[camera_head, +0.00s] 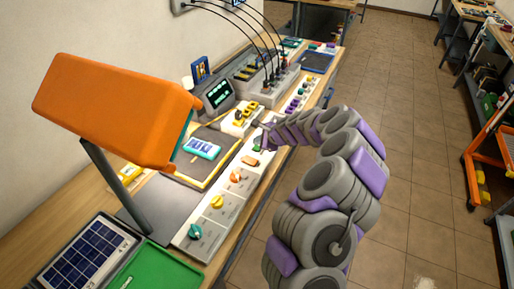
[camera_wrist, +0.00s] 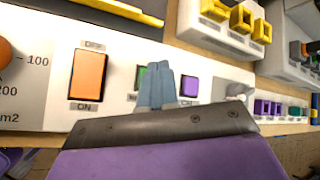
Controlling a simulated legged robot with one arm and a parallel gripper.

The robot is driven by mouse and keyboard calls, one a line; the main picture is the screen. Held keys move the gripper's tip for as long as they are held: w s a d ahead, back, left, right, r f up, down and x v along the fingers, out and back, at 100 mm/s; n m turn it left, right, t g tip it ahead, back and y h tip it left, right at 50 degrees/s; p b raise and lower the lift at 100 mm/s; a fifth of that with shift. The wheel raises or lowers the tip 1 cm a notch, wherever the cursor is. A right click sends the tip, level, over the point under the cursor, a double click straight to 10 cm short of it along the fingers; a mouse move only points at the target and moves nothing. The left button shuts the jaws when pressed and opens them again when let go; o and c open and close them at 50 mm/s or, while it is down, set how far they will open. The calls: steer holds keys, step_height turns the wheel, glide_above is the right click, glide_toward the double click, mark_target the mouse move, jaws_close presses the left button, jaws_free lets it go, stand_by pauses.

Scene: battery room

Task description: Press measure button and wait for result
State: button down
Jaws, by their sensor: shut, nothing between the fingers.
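My gripper (camera_wrist: 157,88) is shut and empty, its blue-grey fingertips over the white control panel (camera_wrist: 120,55). In the wrist view a green button (camera_wrist: 141,74) shows just left of the fingers and partly behind them. A purple button (camera_wrist: 190,87) is just right of them. Their labels are mostly hidden, so I cannot tell which is the measure button, nor whether the fingers touch one. An orange OFF/ON switch (camera_wrist: 88,75) is further left. In the head view, my gripper (camera_head: 261,138) is at the panel's far part, and a screen (camera_head: 217,94) shows green marks.
A light blue device (camera_head: 203,148) lies on a dark yellow-edged mat. The panel's near part has green, yellow and orange knobs (camera_head: 217,201). A large orange lamp-like head (camera_head: 115,108) stands over the bench. A solar panel (camera_head: 88,254) is at the near left.

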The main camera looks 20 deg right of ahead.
steer(key=shift+f, duration=0.1)
stand_by(0.4)
steer(key=shift+f, duration=0.25)
steer(key=shift+f, duration=0.35)
stand_by(0.6)
steer(key=shift+r, duration=0.1)
steer(key=shift+r+p, duration=0.7)
steer(key=shift+p, duration=0.05)
step_height(320, 180, up, 5)
steer(key=p, duration=0.4)
steer(key=shift+p, duration=0.4)
stand_by(0.7)
